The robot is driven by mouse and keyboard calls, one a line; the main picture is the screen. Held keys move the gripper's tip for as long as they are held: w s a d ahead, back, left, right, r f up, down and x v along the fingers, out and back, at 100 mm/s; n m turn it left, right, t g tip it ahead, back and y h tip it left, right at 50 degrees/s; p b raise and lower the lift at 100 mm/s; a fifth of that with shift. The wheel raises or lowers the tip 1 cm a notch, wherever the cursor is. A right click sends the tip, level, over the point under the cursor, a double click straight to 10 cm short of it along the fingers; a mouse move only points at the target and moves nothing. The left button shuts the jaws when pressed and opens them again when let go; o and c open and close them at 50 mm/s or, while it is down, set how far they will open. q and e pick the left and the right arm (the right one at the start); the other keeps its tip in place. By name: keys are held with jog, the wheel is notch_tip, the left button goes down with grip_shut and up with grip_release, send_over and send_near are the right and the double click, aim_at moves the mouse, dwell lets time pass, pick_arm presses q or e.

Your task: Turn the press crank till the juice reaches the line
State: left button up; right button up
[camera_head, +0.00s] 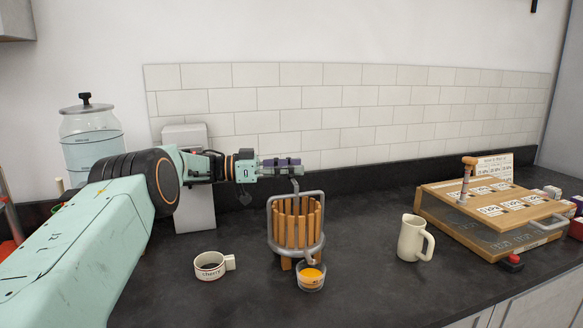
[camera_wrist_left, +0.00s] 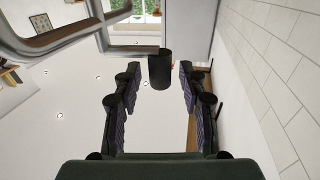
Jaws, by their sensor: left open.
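The press (camera_head: 297,222) stands on the dark counter, a basket of wooden slats in a grey metal frame. A bent metal crank arm (camera_head: 295,186) rises from its top toward my left gripper (camera_head: 282,166). The left wrist view shows a black cylindrical crank handle (camera_wrist_left: 160,70) between the spread fingers of that gripper (camera_wrist_left: 159,88), with gaps on both sides. A clear glass (camera_head: 311,284) with orange juice (camera_head: 312,275) stands in front of the press under its spout. I cannot make out the line on the glass. My right gripper is not in view.
A cup marked "cherry" (camera_head: 209,266) stands left of the press, and a cream mug (camera_head: 411,240) stands right. A wooden box with labels (camera_head: 495,218) fills the right side. A glass dispenser (camera_head: 91,140) stands at the back left.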

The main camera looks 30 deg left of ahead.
pick_arm(q)
jog(key=v, duration=1.2)
jog(key=shift+w+d, duration=0.1)
